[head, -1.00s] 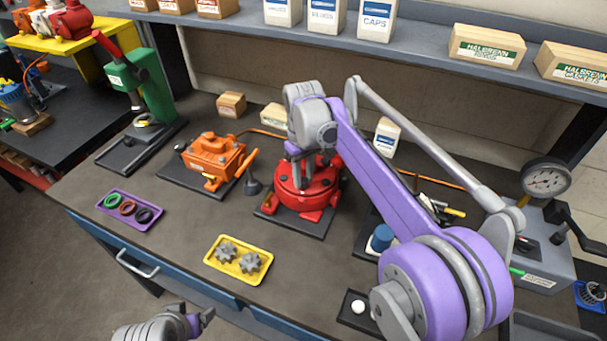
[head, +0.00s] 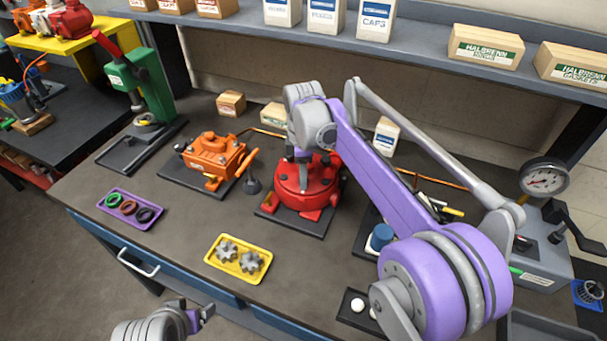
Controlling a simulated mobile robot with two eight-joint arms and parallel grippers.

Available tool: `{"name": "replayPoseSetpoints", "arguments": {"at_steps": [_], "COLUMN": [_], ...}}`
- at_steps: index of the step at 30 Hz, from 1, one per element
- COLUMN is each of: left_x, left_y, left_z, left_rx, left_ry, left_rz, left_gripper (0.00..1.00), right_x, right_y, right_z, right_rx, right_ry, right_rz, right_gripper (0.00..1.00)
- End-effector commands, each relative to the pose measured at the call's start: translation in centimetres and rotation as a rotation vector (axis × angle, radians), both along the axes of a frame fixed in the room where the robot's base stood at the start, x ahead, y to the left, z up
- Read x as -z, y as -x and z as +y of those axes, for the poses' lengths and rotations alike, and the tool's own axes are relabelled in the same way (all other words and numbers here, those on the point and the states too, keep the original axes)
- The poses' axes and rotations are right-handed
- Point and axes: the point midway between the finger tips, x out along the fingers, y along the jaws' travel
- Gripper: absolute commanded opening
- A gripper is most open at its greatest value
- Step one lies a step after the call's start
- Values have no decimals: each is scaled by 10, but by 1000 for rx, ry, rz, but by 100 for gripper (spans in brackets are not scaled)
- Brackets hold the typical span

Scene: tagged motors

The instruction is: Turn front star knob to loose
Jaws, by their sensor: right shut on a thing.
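The red motor (head: 318,192) sits on a dark base plate in the middle of the bench. My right gripper (head: 303,180) points down onto its top, shut on a part there, apparently the front star knob. The knob itself is hidden by the fingers and too small to make out. My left gripper (head: 203,314) is at the bottom edge, in front of the bench and away from the motor; its finger gap is not clear.
An orange motor (head: 210,155) with a lever stands left of the red one. A yellow tray (head: 222,268) with grey gears and a purple tray (head: 118,215) with rings lie in front. A gauge unit (head: 545,245) stands right. The shelf (head: 410,38) runs behind.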

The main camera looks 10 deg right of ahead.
Motion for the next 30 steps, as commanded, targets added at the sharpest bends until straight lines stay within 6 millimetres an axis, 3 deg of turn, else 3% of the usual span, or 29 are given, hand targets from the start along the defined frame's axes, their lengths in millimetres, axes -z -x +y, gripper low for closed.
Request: {"name": "replayPoseSetpoints", "arguments": {"at_steps": [15, 30], "left_x": [-1, -2], "left_y": [-1, -1], "left_z": [0, 0], "left_rx": [0, 0], "left_ry": [0, 0], "left_rz": [-1, -2], "left_gripper": [80, 80], "right_x": [3, 3], "right_y": [2, 2], "right_z": [1, 1], "right_rx": [-451, -639], "right_ry": [-2, -3], "right_rz": [5, 4], "right_gripper": [0, 0]}}
